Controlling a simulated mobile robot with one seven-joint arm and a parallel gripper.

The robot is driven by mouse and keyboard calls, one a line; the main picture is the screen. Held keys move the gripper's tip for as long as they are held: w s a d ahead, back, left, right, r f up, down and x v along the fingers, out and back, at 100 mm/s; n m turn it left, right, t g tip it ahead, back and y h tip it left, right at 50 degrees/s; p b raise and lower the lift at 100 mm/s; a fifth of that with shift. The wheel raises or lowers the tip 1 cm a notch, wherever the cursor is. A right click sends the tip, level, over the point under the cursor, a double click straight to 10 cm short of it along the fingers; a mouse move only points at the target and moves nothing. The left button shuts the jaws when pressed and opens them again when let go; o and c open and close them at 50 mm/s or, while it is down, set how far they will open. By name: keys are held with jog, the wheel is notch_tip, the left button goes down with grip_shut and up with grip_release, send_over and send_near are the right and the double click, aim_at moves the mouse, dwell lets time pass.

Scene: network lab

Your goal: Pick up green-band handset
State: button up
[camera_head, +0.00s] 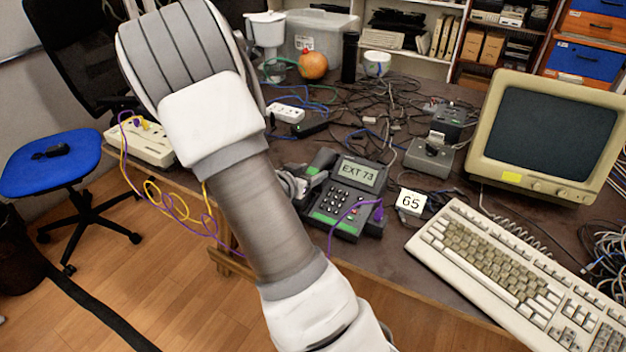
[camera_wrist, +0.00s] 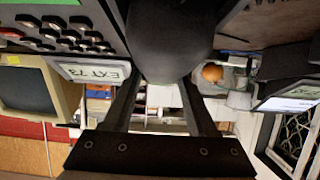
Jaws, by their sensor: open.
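A dark desk phone (camera_head: 352,190) with an "EXT 73" display, a keypad and a green strip stands near the table's front edge. Its dark handset (camera_head: 321,160) shows at its left side, partly hidden by my arm and gripper. In the wrist view the rounded dark handset (camera_wrist: 172,38) fills the upper middle. The fingers of my open gripper (camera_wrist: 162,85) lie on either side of it; I cannot tell whether they touch it. In the head view a small part of my gripper (camera_head: 290,184) shows beside the phone.
Grey boxes (camera_head: 430,155) and tangled cables (camera_head: 385,105) lie behind the phone. A blue chair (camera_head: 52,163) stands left.

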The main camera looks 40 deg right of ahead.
jog(key=shift+w+d+f, duration=0.2)
jog(key=shift+d+f, duration=0.05)
jog(key=shift+d, duration=0.25)
